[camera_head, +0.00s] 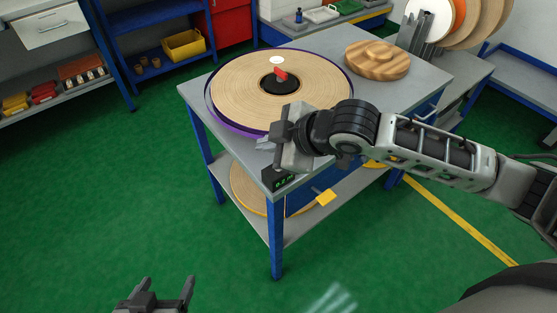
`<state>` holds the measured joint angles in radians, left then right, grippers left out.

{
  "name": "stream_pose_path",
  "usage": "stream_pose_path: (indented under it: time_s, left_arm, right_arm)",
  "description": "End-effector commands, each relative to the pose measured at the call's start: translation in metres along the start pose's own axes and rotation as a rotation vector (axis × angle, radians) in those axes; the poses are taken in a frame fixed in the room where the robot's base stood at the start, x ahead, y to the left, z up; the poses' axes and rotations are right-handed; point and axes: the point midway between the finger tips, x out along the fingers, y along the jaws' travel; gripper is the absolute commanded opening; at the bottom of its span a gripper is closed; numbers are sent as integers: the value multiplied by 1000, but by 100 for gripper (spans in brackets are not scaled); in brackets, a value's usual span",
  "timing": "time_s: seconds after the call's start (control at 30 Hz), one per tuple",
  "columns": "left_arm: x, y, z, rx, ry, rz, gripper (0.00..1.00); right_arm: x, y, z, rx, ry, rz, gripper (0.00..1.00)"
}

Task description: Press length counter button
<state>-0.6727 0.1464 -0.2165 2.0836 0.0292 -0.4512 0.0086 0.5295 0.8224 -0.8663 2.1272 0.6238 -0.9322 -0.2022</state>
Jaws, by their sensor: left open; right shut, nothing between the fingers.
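The length counter (284,183) is a small black box with green digits at the table's near corner. Its button cannot be made out; my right gripper covers the area just above the display. My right gripper (268,143) is shut and empty, over the near edge of the table close to the counter. Whether it touches the counter cannot be told. My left gripper (167,281) is open and empty, low at the bottom edge of the view, well away from the table.
A large tan tape roll (236,88) with a purple rim and red-topped hub lies on the grey table (322,40). A round wooden piece (377,60) sits behind it. Shelves stand at the back left; green floor is clear at left.

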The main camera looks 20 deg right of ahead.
Motion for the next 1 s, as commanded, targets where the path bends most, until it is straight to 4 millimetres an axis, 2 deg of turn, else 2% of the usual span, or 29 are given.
stream_pose_path:
  time_s: [0.03,0.1,0.23,0.67,0.83,1.0]
  left_arm:
    - [-1,0,-1,3,-3,0,73]
    - [-1,0,0,6,-7,-1,73]
    - [-1,-1,0,10,-7,-1,73]
    - [3,-1,3,9,-3,1,73]
    - [15,0,15,-12,14,12,73]
    - [21,6,16,-73,62,34,73]
  right_arm:
    - [-8,16,2,-37,-35,12,0]
    - [-15,27,7,-67,-72,16,0]
    - [-22,37,12,-93,-108,19,0]
    - [-19,35,15,-94,-111,19,0]
    - [-6,27,28,-95,-110,21,0]
    - [11,15,45,-94,-110,21,0]
